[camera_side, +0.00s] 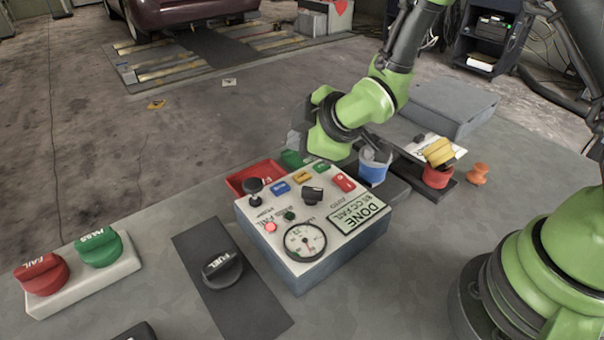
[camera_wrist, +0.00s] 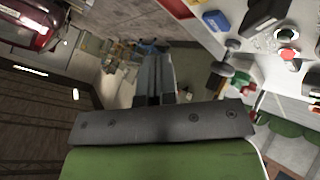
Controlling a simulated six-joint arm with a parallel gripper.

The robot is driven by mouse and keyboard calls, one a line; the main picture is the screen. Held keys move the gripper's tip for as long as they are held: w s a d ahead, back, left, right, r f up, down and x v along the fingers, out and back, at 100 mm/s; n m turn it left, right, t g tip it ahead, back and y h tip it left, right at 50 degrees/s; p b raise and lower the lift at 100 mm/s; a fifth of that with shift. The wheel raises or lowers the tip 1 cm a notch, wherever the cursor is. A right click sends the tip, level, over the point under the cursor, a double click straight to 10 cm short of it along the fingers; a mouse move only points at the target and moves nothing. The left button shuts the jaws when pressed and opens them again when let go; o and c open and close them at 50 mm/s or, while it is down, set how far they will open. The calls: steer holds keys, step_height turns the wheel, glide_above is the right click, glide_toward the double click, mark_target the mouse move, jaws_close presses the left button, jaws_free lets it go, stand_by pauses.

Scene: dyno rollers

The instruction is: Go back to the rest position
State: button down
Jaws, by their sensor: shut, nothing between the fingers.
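My gripper (camera_side: 297,138) hangs above the table behind the control box, in front of the open garage floor in the side view. It is partly hidden by my green wrist. In the wrist view its grey fingers (camera_wrist: 155,78) are together and empty. The control box (camera_side: 285,258) stands on the table below and to the right of my gripper, apart from it. Its screen reads "DONE" with "FAIL" under it. A red light on its top is lit.
A red tray (camera_side: 236,182) sits behind the box. A white base with FAIL (camera_side: 42,274) and PASS (camera_side: 98,248) buttons is at left. A black FUEL knob (camera_side: 222,268) rests on a dark mat. A blue-and-white cup (camera_side: 373,172) and an orange piece (camera_side: 478,173) stand at right.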

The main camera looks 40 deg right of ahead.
stand_by(0.4)
steer(key=s+d+r+m, duration=0.3)
steer(key=r+m, duration=0.2)
steer(key=r, duration=0.4)
steer(key=s+d+r+m+g, duration=0.1)
steer(key=s+r+m, duration=0.3)
steer(key=s, duration=0.5)
steer(key=s+d+r+m, duration=0.2)
steer(key=s+r+m, duration=0.3)
steer(key=s, duration=0.5)
steer(key=shift+s+d+r+m+g, duration=0.25)
steer(key=shift+d+m+g, duration=0.15)
steer(key=shift+m, duration=0.4)
